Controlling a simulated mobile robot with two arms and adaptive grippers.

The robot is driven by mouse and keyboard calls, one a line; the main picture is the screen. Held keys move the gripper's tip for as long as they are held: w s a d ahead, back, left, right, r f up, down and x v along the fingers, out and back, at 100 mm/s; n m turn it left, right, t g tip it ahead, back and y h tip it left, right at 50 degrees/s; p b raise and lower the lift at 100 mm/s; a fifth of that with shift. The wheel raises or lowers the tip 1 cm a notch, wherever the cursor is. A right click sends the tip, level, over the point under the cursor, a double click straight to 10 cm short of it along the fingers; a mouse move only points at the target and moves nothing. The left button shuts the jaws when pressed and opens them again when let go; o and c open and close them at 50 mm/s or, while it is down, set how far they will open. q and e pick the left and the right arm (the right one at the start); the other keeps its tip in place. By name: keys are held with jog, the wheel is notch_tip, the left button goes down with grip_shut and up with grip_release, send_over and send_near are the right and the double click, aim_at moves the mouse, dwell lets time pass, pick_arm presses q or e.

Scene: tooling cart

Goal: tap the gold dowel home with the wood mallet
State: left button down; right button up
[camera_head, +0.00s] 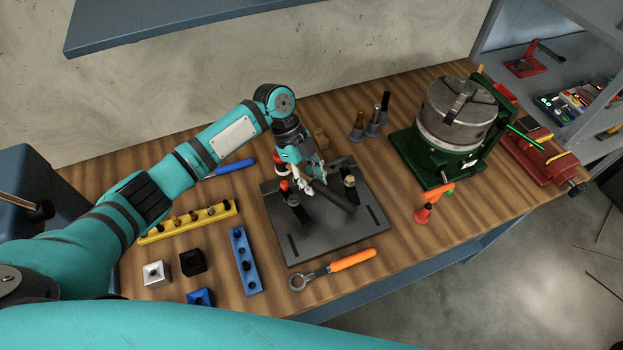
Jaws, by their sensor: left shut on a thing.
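My left gripper (309,178) is above the dark fixture plate (300,240) and shut. A tan wooden block (321,140), which looks like the wood mallet's head, shows just behind it. The gripper hides most of what it holds, so I cannot see the grip clearly. A thick black bar (334,195) slants across the plate just below the fingers. A small gold-topped piece (349,181), possibly the gold dowel, stands at the bar's right; how deep it sits I cannot tell. My right gripper is not in view.
A green-based chuck (458,112) and several tool holders (372,128) stand behind right. An orange-handled wrench (353,260) lies in front of the plate. A yellow rack (188,221) and a blue rack (245,262) stand left. A small red-orange tool (424,213) stands right.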

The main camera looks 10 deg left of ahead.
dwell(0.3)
pick_arm(q)
notch_tip(320, 180, down, 5)
jog(key=b, duration=0.4)
jog(key=shift+f, duration=0.2)
notch_tip(320, 180, up, 5)
jog(key=p, duration=0.4)
jog(key=shift+f, duration=0.25)
jog(key=shift+w+r+p, duration=0.1)
jog(key=shift+r+p, duration=0.3)
jog(key=shift+r, duration=0.25)
notch_tip(320, 180, up, 3)
jog(key=shift+f+p, duration=0.1)
jog(key=shift+p, duration=1.05)
jog(key=shift+f, duration=0.1)
